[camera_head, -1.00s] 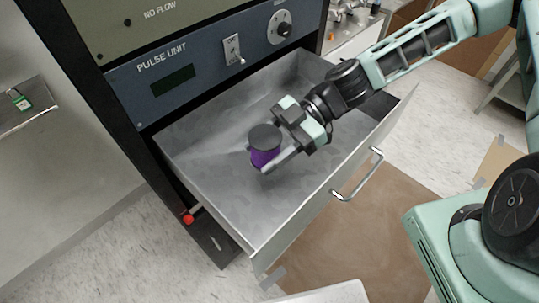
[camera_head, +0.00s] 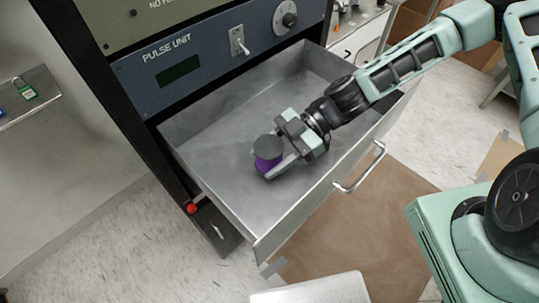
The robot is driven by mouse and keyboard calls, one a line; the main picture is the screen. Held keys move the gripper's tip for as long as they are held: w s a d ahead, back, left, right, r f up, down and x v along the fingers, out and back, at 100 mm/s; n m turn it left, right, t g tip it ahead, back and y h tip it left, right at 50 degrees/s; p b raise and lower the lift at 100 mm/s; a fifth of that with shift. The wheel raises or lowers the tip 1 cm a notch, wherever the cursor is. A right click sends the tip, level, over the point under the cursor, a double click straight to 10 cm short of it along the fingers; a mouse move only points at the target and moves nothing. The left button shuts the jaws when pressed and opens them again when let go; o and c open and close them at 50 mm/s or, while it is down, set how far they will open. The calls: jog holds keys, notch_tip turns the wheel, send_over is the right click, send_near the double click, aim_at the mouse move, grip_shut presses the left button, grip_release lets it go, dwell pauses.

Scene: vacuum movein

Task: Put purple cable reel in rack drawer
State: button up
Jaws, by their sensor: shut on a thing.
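The purple cable reel (camera_head: 268,163) has a dark grey round top and a purple body. My gripper (camera_head: 272,160) is shut on it, with a finger along its near side. Reel and gripper are inside the outline of the open rack drawer (camera_head: 208,135), over its middle. The drawer is a grey metal tray pulled out below the pulse unit panel, with a bar handle (camera_head: 360,168) on its front. I cannot tell whether the reel touches the drawer floor. The far finger is mostly hidden by the reel.
The pulse unit panel (camera_head: 205,58) stands above the drawer's back edge. A red knob (camera_head: 191,209) is at the rack's lower left. A shelf (camera_head: 30,98) with a green item is at far left. The drawer floor around the reel looks bare.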

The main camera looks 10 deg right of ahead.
jog(key=shift+s+f, duration=0.1)
jog(key=shift+f, duration=0.25)
jog(key=o, duration=1.1)
jog(key=shift+f, duration=0.1)
jog(key=shift+c, duration=0.2)
jog(key=shift+r, duration=0.3)
jog(key=b+v, duration=0.2)
jog(key=v, duration=1)
jog(key=shift+r, duration=0.5)
